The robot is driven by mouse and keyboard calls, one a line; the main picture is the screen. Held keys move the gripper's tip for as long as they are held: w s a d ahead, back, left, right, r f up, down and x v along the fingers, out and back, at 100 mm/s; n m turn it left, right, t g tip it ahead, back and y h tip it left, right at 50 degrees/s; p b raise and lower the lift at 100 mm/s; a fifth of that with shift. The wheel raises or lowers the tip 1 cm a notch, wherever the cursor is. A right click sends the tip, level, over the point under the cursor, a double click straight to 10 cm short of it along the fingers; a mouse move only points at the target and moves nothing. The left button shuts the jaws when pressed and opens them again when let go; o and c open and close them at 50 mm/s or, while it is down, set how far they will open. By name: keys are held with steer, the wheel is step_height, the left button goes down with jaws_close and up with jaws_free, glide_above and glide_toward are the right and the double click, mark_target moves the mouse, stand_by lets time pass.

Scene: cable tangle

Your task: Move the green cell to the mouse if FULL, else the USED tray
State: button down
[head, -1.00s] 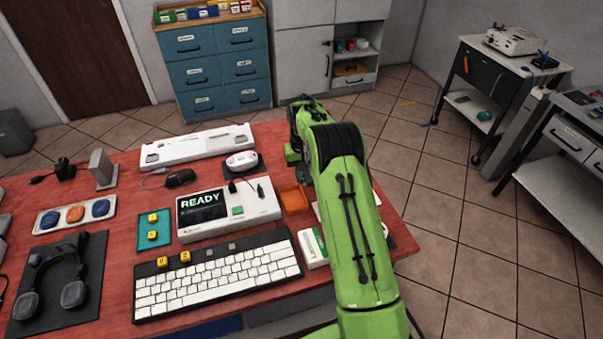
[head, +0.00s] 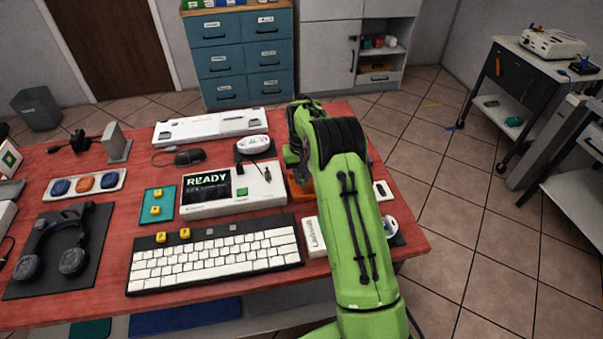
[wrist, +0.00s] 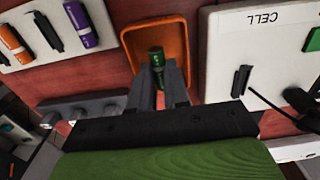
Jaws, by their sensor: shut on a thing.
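My gripper (wrist: 160,88) is shut on the green cell (wrist: 156,60), which stands up between the fingertips. The cell is over or in an orange tray (wrist: 187,50); I cannot tell whether it touches the bottom. In the head view my arm hides the cell and most of the orange tray (head: 297,190). No label shows on the tray. The white tester (head: 232,189) shows READY with a smaller unreadable line below.
A keyboard (head: 215,258) lies in front of the tester. A small white box (head: 314,237) stands right of the keyboard. The tester's CELL panel (wrist: 235,40) is close on the right.

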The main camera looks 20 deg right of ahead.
steer(key=shift+r, duration=0.1)
steer(key=c, duration=1)
jaws_free()
steer(key=s+a+r+t+p, duration=0.1)
steer(key=s+r+p, duration=0.1)
steer(key=r, duration=0.9)
steer(key=s+a+r+p, duration=0.2)
steer(key=r, duration=1)
steer(key=s+a+r+n+t, duration=0.15)
steer(key=s+a+r, duration=0.25)
steer(key=s+r, duration=0.45)
steer(key=s+a+f+t, duration=0.1)
steer(key=s, duration=0.6)
steer(key=s+a+f+t, duration=0.1)
steer(key=s+f, duration=0.1)
steer(key=s, duration=0.5)
steer(key=s+a+f+n+t+p, duration=0.1)
steer(key=s, duration=0.7)
steer(key=shift+s+a+f, duration=0.1)
steer(key=shift+a+f, duration=0.05)
steer(key=shift+a, duration=0.2)
